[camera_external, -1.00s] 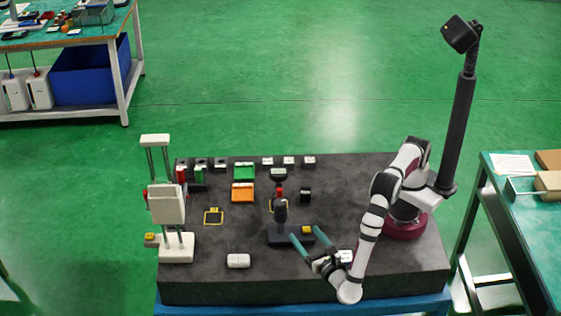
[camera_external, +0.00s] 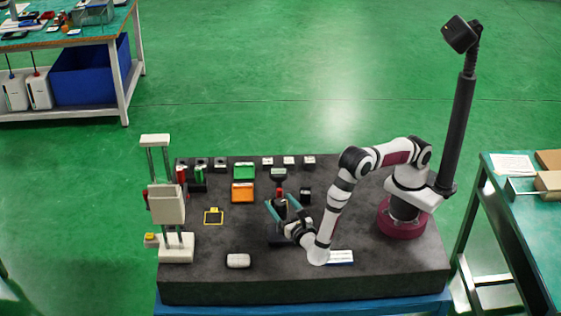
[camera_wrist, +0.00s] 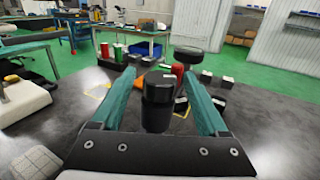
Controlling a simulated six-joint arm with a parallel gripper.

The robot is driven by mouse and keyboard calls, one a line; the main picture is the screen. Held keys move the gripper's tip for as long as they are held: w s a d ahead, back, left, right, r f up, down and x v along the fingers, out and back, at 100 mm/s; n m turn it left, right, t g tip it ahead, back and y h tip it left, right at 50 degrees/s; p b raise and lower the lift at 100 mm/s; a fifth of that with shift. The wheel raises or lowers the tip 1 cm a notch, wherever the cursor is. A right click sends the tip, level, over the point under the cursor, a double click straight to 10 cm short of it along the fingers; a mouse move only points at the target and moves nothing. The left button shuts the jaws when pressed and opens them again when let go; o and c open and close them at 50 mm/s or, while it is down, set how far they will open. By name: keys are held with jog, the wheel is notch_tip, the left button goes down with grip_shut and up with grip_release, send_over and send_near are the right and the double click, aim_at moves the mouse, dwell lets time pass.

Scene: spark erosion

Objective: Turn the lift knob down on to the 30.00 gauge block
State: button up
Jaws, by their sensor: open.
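A black upright cylinder (camera_wrist: 158,100), which looks like the lift knob, stands on a small dark stand with a dark base (camera_external: 278,240) near the middle of the slab. My gripper (camera_wrist: 158,72) is open, with one teal finger on either side of this cylinder. Gaps show beside it in the wrist view, so I see no contact. In the external view my gripper (camera_external: 283,203) reaches in at the stand from the front right and covers part of it. I cannot pick out the 30.00 gauge block; no marking is readable.
A white post fixture (camera_external: 165,205) stands at the left. Green (camera_external: 244,171) and orange (camera_external: 243,191) trays and several small blocks lie behind the stand. A yellow-framed square (camera_external: 213,217), a white rounded piece (camera_external: 238,260) and a white card (camera_external: 340,257) lie on the slab.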

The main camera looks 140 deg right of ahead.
jog(key=shift+c, duration=0.4)
grip_shut()
jog(key=shift+m+g, duration=0.3)
jog(key=shift+g, duration=0.2)
jog(key=shift+m+g+y, duration=2.7)
jog(key=shift+g, duration=0.6)
jog(key=shift+y, duration=0.3)
jog(key=shift+o, duration=0.4)
grip_release()
